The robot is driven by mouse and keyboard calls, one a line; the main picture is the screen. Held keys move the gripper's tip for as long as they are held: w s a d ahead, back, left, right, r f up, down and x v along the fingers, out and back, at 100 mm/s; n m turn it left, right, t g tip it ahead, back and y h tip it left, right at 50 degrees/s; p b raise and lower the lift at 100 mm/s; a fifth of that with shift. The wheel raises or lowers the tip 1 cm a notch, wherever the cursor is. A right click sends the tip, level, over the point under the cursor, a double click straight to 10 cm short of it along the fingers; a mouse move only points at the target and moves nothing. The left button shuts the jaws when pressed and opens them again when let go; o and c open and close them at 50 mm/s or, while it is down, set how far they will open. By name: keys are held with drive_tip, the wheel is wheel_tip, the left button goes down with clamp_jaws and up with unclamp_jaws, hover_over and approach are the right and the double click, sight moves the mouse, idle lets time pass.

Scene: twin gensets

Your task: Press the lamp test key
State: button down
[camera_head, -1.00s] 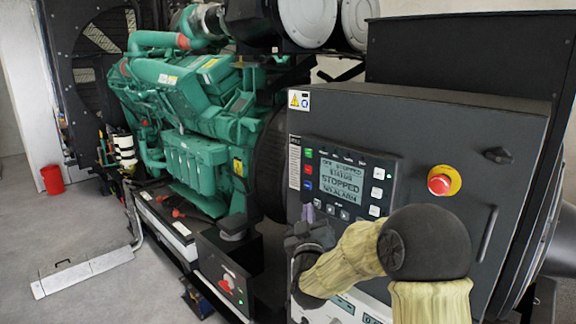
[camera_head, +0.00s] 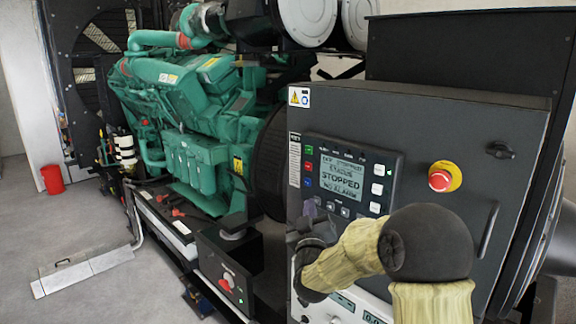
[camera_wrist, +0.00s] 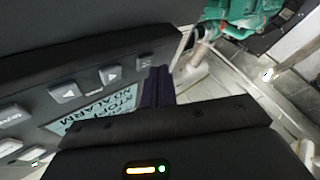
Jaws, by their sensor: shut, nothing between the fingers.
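The control panel (camera_head: 350,168) is a dark module on the grey cabinet, with a lit display (camera_head: 342,177) reading STOPPED and NO ALARM. I cannot read which key is the lamp test key. In the wrist view, a row of keys holds a left-arrow key (camera_wrist: 68,91), a right-arrow key (camera_wrist: 111,75) and an end key (camera_wrist: 144,62) with a faint symbol. My gripper (camera_head: 311,212) is shut and empty by the panel's lower left. In the wrist view its dark fingers (camera_wrist: 158,82) stand beside the end key; whether they touch the panel is unclear.
A red emergency stop (camera_head: 440,179) on a yellow disc sits right of the panel. A cabinet handle (camera_head: 487,232) is farther right. The green engine (camera_head: 200,120) stands left behind the cabinet. A small black box (camera_head: 228,270) with a red switch sits lower left.

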drive_tip(key=shift+w+d+b, duration=0.3)
drive_tip(key=shift+d+b, duration=0.05)
idle(0.6)
drive_tip(key=shift+s+a, duration=0.1)
drive_tip(key=shift+s+a+b, duration=0.5)
drive_tip(key=shift+s+b, duration=0.1)
drive_tip(key=s+a+b, duration=0.3)
drive_tip(key=s+a, duration=0.1)
drive_tip(key=shift+s, duration=0.15)
idle(0.6)
drive_tip(key=shift+a, duration=0.1)
idle(0.3)
